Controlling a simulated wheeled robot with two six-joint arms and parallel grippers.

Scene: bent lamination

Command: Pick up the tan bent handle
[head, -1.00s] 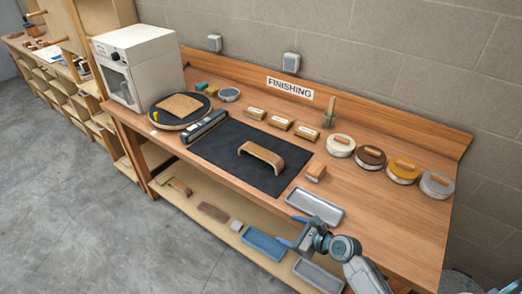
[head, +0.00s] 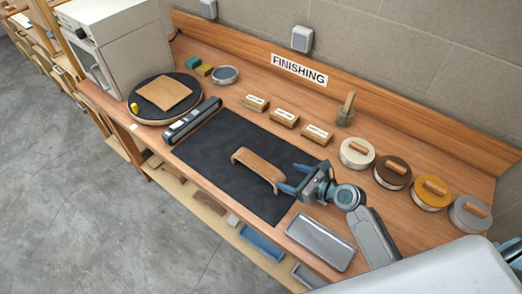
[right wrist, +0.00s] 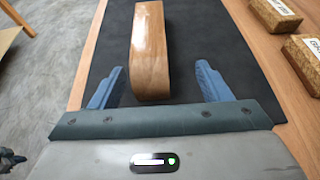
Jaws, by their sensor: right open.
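The tan bent handle (head: 259,166) lies on the black mat (head: 218,136) on the finishing bench. It also shows in the right wrist view (right wrist: 152,50), lengthwise, with its near end close to my fingertips. My right gripper (head: 288,180) is at the handle's right end in the head view. Its blue fingers are open, one on each side of the near end in the right wrist view (right wrist: 157,82), with gaps on both sides. Whether the fingers overlap the handle's end in height I cannot tell. My left gripper is not in view.
A grey metal tray (head: 320,243) lies right of the mat, under my right arm. Several sanding blocks (head: 285,117) and round tins (head: 357,153) line the back. A long dark tool (head: 192,121) and a turntable (head: 160,112) with a tan piece are at left. The mat's left part is clear.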

